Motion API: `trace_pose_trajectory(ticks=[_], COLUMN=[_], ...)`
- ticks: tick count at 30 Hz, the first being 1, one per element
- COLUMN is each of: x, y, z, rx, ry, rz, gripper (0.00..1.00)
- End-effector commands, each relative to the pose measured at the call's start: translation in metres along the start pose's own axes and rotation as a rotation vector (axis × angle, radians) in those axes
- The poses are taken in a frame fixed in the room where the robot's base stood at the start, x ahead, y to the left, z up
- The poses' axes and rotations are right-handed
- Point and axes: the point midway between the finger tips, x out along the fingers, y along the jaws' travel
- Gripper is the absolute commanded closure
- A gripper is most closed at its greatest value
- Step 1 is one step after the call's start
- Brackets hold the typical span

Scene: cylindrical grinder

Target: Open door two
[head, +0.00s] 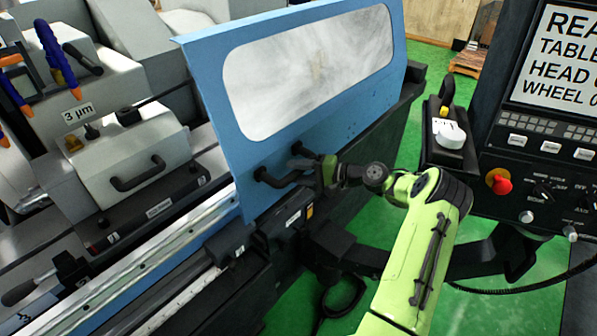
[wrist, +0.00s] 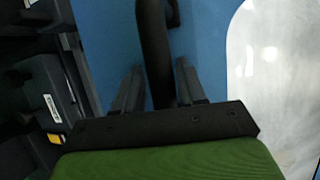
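The blue sliding door (head: 222,95) with a large pale window (head: 310,70) stands at the middle of the head view. I see no label that numbers it. Its black bar handle (head: 283,178) is near the door's lower left edge. My gripper (head: 312,168) is at the right end of this handle. In the wrist view the handle bar (wrist: 154,45) passes between my two fingers (wrist: 158,85), one on each side. The fingers are apart, with narrow gaps showing beside the bar. Whether either finger touches it is hard to tell.
Left of the door, the grinder's inside shows, with a grey unit (head: 135,165) and a metal rail (head: 150,255). A control panel (head: 540,130) with a red button (head: 498,181) stands at the right. Green floor (head: 385,180) shows between door and panel.

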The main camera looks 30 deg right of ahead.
Motion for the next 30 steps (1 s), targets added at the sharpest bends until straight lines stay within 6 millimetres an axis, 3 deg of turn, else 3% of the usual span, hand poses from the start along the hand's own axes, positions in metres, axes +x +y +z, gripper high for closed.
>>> trace_pose_trajectory(ticks=[2,11,14,24,30], x=[0.000,-0.003,-0.017,-0.102,-0.120], y=[0.000,-0.001,-0.001,0.000,-0.001], z=[0.000,0.000,-0.001,-0.001,0.000], rx=[-0.001,-0.002,-0.002,-0.003,-0.002], ry=[0.000,0.001,0.004,0.004,0.000], rz=[-0.001,-0.002,-0.003,-0.004,-0.002], gripper=[0.47,0.47,0.47,0.47,0.47])
